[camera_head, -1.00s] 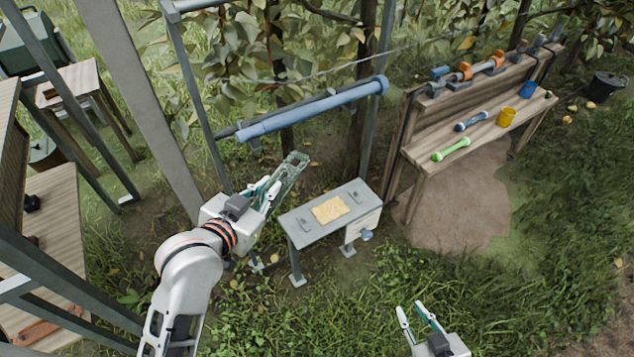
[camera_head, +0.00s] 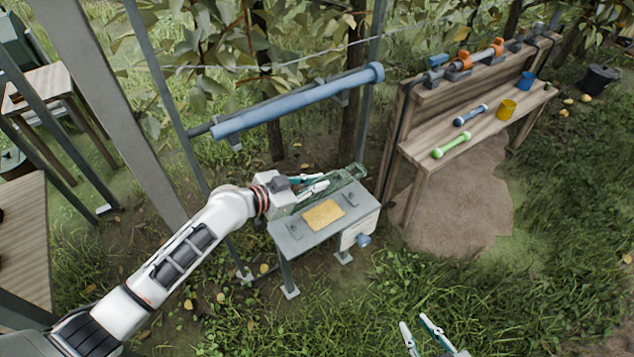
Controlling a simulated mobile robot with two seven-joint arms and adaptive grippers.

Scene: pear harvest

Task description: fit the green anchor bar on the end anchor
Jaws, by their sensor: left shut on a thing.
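My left gripper (camera_head: 312,186) is shut on a dark green, slotted bar, the green anchor bar (camera_head: 343,182). It holds the bar tilted, its far end up to the right, over the back edge of a small grey stand (camera_head: 290,242). The fingers hide part of the bar, and I cannot tell whether it touches the stand. I cannot pick out the end anchor with certainty. My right gripper (camera_head: 421,328) is at the bottom edge, fingers apart and empty, over grass.
A blue tube (camera_head: 300,105) crosses the metal frame behind the stand. A yellow sheet (camera_head: 324,214) lies on the stand. A wooden bench (camera_head: 425,158) at right holds a bright green dumbbell-shaped piece (camera_head: 452,145), a blue one (camera_head: 470,115) and a yellow cup (camera_head: 506,109). Front grass is open.

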